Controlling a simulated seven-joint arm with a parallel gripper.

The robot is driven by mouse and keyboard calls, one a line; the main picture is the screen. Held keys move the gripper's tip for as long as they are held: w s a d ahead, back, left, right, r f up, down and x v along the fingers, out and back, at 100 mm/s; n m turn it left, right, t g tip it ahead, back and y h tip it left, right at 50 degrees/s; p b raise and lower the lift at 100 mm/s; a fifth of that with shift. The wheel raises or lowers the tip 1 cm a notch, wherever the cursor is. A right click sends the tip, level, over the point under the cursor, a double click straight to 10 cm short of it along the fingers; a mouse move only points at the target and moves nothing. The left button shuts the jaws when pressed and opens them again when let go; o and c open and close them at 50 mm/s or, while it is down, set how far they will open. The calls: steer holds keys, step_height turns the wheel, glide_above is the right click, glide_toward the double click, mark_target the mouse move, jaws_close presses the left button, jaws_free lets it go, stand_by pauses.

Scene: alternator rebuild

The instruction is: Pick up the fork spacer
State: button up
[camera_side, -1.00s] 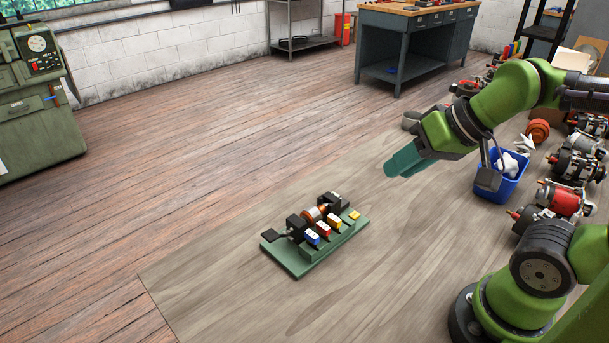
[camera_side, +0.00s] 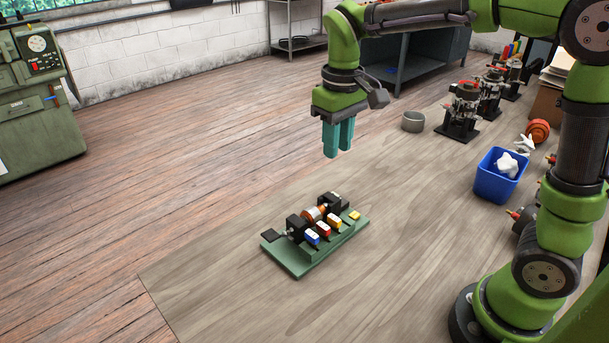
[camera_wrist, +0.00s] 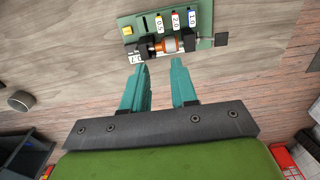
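A green fixture (camera_side: 296,268) stands on the wooden work surface, also in the wrist view (camera_wrist: 205,28). In its front row are three labelled pieces, which look like spacers: blue "1.0" (camera_wrist: 193,18), red "2.0" (camera_wrist: 176,20) and yellow "0.5" (camera_wrist: 159,24). They show in the side view as blue (camera_side: 312,237), red (camera_side: 323,229) and yellow (camera_side: 334,221). Behind them a copper-coloured rotor (camera_wrist: 170,45) sits between black blocks. My gripper (camera_side: 338,154) points down, high above and behind the fixture. In the wrist view its teal fingers (camera_wrist: 157,65) are apart and empty.
A small yellow block (camera_side: 354,215) is at the fixture's right end and a black plate (camera_side: 274,235) at its left. A grey ring (camera_side: 412,122), a blue bin (camera_side: 497,184) and alternator parts (camera_side: 460,112) stand to the right. The surface around the fixture is clear.

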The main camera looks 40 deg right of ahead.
mark_target(334, 217)
steer(key=f, duration=1.6)
steer(key=shift+s+f, duration=0.35)
steer(key=shift+f, duration=0.05)
jaws_close()
